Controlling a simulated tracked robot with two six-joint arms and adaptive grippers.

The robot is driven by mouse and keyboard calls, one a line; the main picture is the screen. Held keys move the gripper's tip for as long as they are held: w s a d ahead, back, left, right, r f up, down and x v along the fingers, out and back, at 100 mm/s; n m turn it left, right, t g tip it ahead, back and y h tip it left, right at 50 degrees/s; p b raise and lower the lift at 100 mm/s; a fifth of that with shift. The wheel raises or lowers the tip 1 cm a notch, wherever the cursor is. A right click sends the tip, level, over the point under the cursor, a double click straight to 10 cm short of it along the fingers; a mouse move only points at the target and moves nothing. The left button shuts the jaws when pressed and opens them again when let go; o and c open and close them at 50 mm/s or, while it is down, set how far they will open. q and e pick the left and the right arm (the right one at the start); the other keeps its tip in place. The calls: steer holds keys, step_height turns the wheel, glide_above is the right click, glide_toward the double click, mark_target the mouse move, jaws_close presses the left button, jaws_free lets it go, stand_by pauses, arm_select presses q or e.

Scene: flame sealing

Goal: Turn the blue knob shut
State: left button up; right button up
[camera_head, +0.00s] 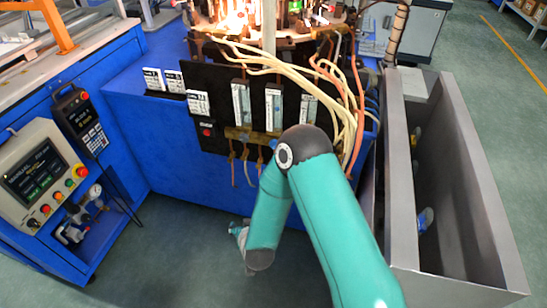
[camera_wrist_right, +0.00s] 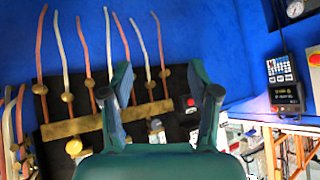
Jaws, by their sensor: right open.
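The blue knob (camera_head: 272,143) shows as a small bluish spot low on the black panel, under the middle flow tube and just left of my right arm's elbow. In the right wrist view, my right gripper (camera_wrist_right: 160,88) is open and empty, its fingers spread in front of the panel's brass valves. A pale knob (camera_wrist_right: 155,125) shows between the fingers. A bluish patch lies by the left finger; I cannot tell if it is the knob or the finger. The right gripper is not clearly visible in the head view. My left gripper is in neither view.
The black panel (camera_head: 212,85) carries several flow tubes, a red button (camera_head: 207,132) and hanging hoses. Flames burn above it. Cream and orange hoses run down its right side. A grey metal bin (camera_head: 462,150) stands right; a control box (camera_head: 40,172) stands left.

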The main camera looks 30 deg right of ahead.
steer(key=w+d+r+m+t+h+b, duration=0.2)
steer(key=w+d+r+m+h+b, duration=0.3)
steer(key=d+r+h, duration=0.6)
arm_select(q)
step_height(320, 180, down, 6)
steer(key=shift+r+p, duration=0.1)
steer(key=shift+p, duration=0.4)
arm_select(e)
steer(key=w+a+x, duration=0.1)
steer(key=x, duration=1.3)
steer(key=shift+f+h, duration=0.2)
steer(key=shift+h, duration=0.1)
steer(key=shift+w, duration=0.15)
steer(key=c, duration=1.1)
steer(key=shift+c, duration=0.2)
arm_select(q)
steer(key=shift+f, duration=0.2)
arm_select(e)
steer(key=shift+f, duration=0.1)
